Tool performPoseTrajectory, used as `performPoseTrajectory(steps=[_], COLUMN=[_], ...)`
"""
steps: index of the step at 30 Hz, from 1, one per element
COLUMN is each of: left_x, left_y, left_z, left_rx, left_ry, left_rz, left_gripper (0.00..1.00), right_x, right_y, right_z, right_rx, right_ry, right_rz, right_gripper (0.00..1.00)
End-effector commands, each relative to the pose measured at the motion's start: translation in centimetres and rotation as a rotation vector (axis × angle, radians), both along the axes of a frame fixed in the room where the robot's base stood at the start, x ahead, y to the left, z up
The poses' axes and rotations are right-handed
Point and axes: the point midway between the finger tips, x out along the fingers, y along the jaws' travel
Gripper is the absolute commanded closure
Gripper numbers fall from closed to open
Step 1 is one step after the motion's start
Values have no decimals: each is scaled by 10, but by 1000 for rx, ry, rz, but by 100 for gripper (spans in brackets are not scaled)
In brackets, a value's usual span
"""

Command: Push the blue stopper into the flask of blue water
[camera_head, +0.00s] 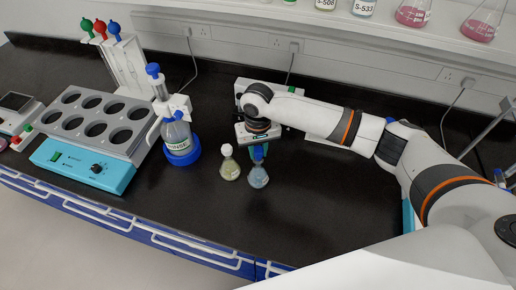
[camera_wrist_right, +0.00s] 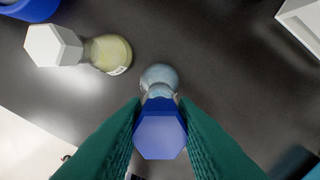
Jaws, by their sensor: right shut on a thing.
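The flask of blue water (camera_head: 258,180) stands on the black bench, just below my right gripper (camera_head: 259,153) in the head view. The right gripper's green fingers are shut on the blue stopper (camera_wrist_right: 160,136), whose hexagonal top faces the wrist camera. In the wrist view the blue flask (camera_wrist_right: 160,78) shows just beyond the stopper, its neck lined up with it. The stopper is at or just over the flask's mouth; I cannot tell how far in it sits. My left gripper is not in view.
A flask of yellow liquid with a white stopper (camera_head: 229,168) stands close on the left. Further left are the rinse bottle in a blue ring (camera_head: 181,151) and a grey block with round wells (camera_head: 98,121). The bench in front is clear.

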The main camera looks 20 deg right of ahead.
Motion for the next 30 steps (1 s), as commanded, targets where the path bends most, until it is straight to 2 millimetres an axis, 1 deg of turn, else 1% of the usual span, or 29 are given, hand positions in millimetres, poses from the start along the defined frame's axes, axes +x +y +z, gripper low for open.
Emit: performPoseTrajectory(steps=[10,30], left_x=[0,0], left_y=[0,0], left_z=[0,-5], left_rx=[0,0], left_ry=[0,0], left_rz=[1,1], left_gripper=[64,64], right_x=[0,0], right_y=[0,0], right_z=[-1,-14], right_rx=[0,-1], right_ry=[0,0], right_rz=[0,0], right_gripper=[95,95])
